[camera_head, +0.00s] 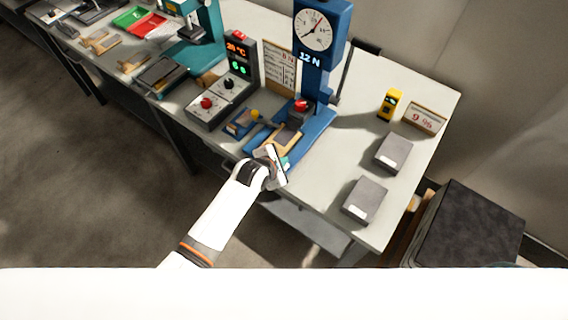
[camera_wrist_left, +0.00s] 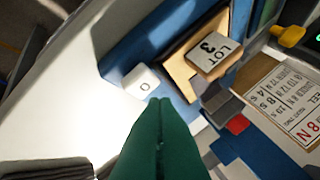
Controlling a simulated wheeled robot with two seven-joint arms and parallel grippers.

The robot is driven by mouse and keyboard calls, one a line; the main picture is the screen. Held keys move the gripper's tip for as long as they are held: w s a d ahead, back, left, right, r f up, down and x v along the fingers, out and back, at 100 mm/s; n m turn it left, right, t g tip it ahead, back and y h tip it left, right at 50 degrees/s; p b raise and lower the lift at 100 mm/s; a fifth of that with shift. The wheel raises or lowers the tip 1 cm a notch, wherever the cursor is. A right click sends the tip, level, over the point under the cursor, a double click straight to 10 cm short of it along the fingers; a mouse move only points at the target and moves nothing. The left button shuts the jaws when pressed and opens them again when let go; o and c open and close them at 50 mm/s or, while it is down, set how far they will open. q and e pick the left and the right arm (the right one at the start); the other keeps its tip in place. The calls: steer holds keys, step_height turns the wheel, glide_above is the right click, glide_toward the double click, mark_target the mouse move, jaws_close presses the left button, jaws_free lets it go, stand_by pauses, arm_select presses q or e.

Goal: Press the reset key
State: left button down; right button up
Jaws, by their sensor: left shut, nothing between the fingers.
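A small white key marked with an O or 0 (camera_wrist_left: 141,82) sits on the blue base (camera_wrist_left: 135,42) in the left wrist view. I cannot read a reset label on it. My left gripper (camera_wrist_left: 159,102) is shut and empty, its green fingertips just beside the key in that view; I cannot tell whether they touch it. In the head view my left gripper (camera_head: 284,163) is at the front of the blue stand (camera_head: 320,75), which carries a dial and a display reading 12 N. The key is hidden there behind the gripper. My right gripper is not in view.
A block marked LOT 3 (camera_wrist_left: 212,55) lies on a tan plate beside the key. A red knob (camera_head: 302,105) is on the stand. A grey control box (camera_head: 215,105) stands left of it. Two grey blocks, one here (camera_head: 393,152), lie on the table's right.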

arm_select(q)
steer(key=shift+f, duration=0.15)
stand_by(0.5)
steer(key=shift+f, duration=0.25)
steer(key=shift+f+b, duration=0.35)
steer(key=shift+f, duration=0.2)
stand_by(0.6)
stand_by(0.4)
steer(key=shift+r+p, duration=0.95)
steer(key=shift+p, duration=0.15)
step_height(320, 180, up, 5)
steer(key=p, duration=0.5)
